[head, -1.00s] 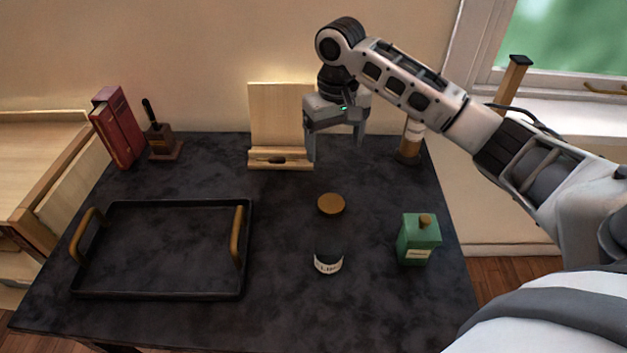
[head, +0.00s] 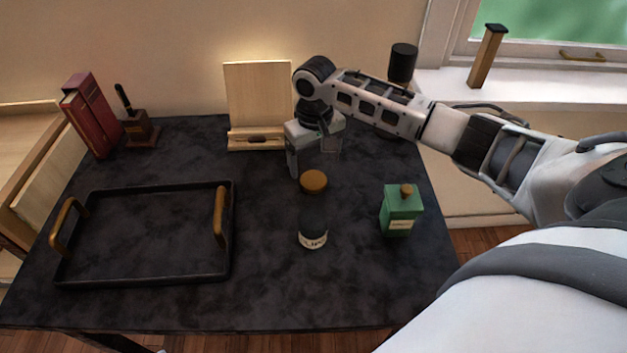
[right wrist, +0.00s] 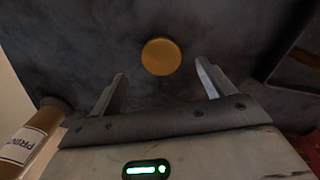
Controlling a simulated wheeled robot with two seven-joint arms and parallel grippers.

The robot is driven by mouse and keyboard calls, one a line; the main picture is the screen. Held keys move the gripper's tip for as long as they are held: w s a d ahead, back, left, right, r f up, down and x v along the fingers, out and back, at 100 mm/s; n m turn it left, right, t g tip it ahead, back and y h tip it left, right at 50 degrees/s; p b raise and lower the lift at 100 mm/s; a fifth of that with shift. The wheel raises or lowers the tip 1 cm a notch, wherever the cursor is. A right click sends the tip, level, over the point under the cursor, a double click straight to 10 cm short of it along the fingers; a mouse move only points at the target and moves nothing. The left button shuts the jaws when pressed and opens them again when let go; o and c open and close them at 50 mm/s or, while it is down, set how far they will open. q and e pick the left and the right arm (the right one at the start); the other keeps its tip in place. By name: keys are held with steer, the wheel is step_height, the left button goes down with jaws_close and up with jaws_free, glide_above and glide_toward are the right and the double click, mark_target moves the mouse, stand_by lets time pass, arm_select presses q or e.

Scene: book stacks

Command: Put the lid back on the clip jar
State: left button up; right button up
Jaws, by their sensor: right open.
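The clip jar (head: 313,236) is a dark jar with a pale label, standing upright on the dark table near the middle. The lid (head: 314,181) is a round brown disc lying on the table just behind the jar. It also shows in the right wrist view (right wrist: 161,57), ahead of and between the fingertips, not gripped. My right gripper (head: 312,168) is low over the table, right behind the lid, with its fingers apart and empty; the right wrist view shows both fingers (right wrist: 160,70). The clip jar is not clearly seen in the wrist view. My left gripper is out of view.
A black tray (head: 60,262) with brass handles fills the left. A green bottle (head: 401,211) stands right of the jar. A wooden stand (head: 258,95), a pen holder (head: 139,128) and red books (head: 90,115) stand at the back. A capped tube (head: 403,62) rises behind my right arm.

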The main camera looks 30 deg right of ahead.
mark_target(313, 179)
steer(key=shift+w+f, duration=0.15)
steer(key=shift+f, duration=1.2)
steer(key=shift+w+f, duration=0.1)
steer(key=shift+f, duration=1.2)
steer(key=c, duration=1)
